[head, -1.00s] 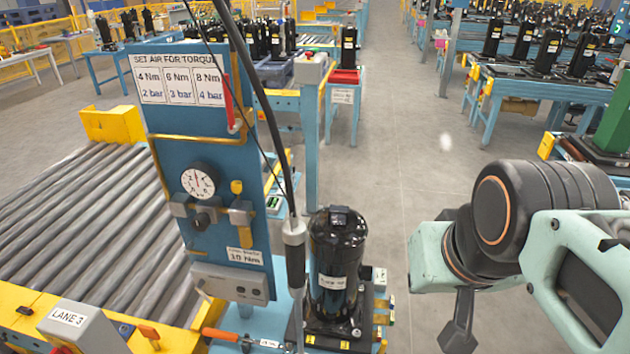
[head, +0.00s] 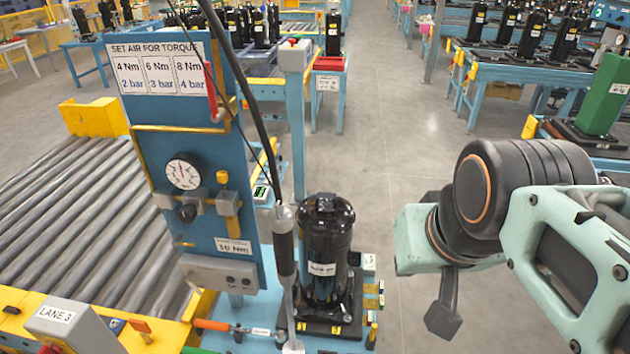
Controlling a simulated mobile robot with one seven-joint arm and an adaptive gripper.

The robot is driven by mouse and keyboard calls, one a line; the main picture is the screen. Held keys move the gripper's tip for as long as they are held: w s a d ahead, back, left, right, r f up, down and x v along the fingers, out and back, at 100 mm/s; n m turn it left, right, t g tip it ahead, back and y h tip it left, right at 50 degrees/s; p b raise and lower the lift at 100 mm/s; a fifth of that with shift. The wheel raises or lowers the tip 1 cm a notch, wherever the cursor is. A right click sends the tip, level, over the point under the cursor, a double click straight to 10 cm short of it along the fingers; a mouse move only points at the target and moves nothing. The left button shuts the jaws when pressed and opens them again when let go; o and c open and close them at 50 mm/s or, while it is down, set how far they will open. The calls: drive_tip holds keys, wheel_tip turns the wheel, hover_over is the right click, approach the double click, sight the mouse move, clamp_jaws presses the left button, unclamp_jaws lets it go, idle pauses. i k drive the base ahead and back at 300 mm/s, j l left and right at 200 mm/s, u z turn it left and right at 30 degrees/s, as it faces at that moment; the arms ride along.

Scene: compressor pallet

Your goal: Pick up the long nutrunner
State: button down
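A long nutrunner (head: 284,240) hangs upright from a black hose, just left of the black compressor (head: 326,250). It has a grey-and-black body and a thin shaft that reaches down to the bench near the bottom edge. My arm comes in from the right. Its dark end part (head: 446,305), which looks like part of my gripper, hangs over the open floor, right of the nutrunner and apart from it. Only this part shows, so I cannot see whether the gripper is open or shut. Nothing visible is held.
A blue panel (head: 190,110) with a gauge stands left of the nutrunner. An orange-handled tool (head: 212,325) lies on the bench below it. A roller conveyor (head: 75,215) is at the left. The floor (head: 390,130) right of the compressor is clear.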

sight(281, 219)
drive_tip(key=u, duration=0.3)
drive_tip(key=k+j, duration=0.1)
drive_tip(key=k, duration=0.35)
drive_tip(key=z, duration=0.25)
drive_tip(key=i+l+u, duration=0.2)
drive_tip(key=l, duration=0.35)
drive_tip(key=k, duration=0.6)
